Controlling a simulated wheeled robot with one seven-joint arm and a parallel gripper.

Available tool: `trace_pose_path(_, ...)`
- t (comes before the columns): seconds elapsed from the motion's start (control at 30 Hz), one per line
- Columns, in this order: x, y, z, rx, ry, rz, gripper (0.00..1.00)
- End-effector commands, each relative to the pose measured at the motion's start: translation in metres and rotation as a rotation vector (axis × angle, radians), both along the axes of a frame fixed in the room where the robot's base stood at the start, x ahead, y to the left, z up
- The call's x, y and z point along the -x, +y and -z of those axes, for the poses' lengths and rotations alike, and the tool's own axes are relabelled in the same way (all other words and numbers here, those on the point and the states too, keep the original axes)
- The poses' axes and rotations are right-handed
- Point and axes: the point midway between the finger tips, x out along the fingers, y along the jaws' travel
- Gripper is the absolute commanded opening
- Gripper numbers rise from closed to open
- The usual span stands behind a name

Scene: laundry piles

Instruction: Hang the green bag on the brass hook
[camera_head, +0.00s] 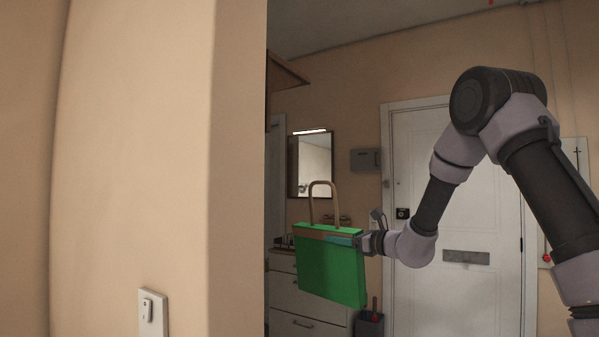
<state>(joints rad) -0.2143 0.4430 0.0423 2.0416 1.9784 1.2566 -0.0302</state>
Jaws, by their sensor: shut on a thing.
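The green bag (330,270) hangs in the air in the middle of the view, a little tilted, with a tan loop handle (311,197) standing up from its top. My gripper (361,242) is at the right end of the bag's top edge and is shut on the bag. The fingertips are partly hidden against the bag. I cannot make out the brass hook in this view.
A beige wall corner (150,130) with a white switch plate (153,314) fills the left side, close to the bag. Behind are a white chest of drawers (305,326), a mirror (310,165) and a white door (455,200). A dark bin (369,326) stands beside the drawers.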

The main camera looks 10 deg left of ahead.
Motion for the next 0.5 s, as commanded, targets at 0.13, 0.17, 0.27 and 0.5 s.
trace_pose_path(0.13,0.032,0.054,-0.073,0.014,-0.039,-0.138,0.0)
trace_pose_path(0.17,0.039,0.063,-0.085,0.016,-0.042,-0.157,0.0)
trace_pose_path(0.27,0.061,0.085,-0.126,0.026,-0.057,-0.205,0.0)
trace_pose_path(0.5,0.093,0.106,-0.187,0.038,-0.074,-0.234,0.0)
